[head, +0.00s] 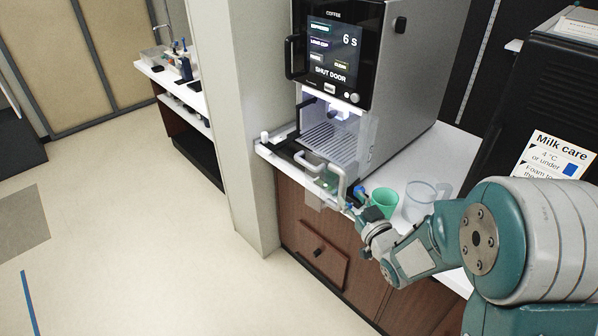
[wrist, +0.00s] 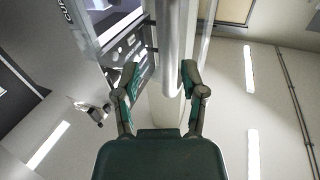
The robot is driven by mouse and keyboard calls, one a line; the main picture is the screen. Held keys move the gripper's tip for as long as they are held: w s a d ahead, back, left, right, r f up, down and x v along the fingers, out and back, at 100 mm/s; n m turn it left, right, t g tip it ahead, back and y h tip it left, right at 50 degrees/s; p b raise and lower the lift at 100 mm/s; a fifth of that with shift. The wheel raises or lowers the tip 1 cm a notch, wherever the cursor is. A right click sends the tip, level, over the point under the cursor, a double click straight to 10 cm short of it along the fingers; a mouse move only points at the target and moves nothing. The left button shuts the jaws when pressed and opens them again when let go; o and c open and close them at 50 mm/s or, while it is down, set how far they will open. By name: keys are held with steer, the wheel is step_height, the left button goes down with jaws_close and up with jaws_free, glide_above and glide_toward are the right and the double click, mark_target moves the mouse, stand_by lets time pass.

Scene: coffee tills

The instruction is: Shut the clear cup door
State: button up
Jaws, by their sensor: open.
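The clear cup door (head: 367,140) stands open at the coffee machine (head: 420,85), swung out from the front of the cup bay. Its pale bar handle (head: 341,182) sticks out over the counter's front edge. My gripper (head: 355,199) is at the near end of the handle, low in front of the counter. In the wrist view the open gripper (wrist: 160,76) has a grey upright bar, seemingly the handle (wrist: 168,35), between its two fingers, with gaps at the sides. The machine's screen (head: 335,50) reads "6 S" and "SHUT DOOR".
A green cup (head: 385,199) and a clear jug (head: 419,201) stand on the counter just right of my gripper. A dark unit with a "Milk care" sign (head: 555,155) is at the right. A pale pillar (head: 232,120) is left of the machine. The floor at left is clear.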

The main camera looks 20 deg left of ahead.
mark_target(344, 196)
steer(key=a, duration=0.1)
steer(key=w+a, duration=0.1)
steer(key=shift+w+a+f, duration=0.1)
steer(key=shift+w+a, duration=0.15)
steer(key=shift+a, duration=0.5)
jaws_close()
steer(key=shift+d, duration=0.25)
steer(key=shift+a, duration=0.3)
steer(key=a, duration=0.5)
steer(key=shift+w, duration=0.1)
steer(key=shift+a, duration=0.15)
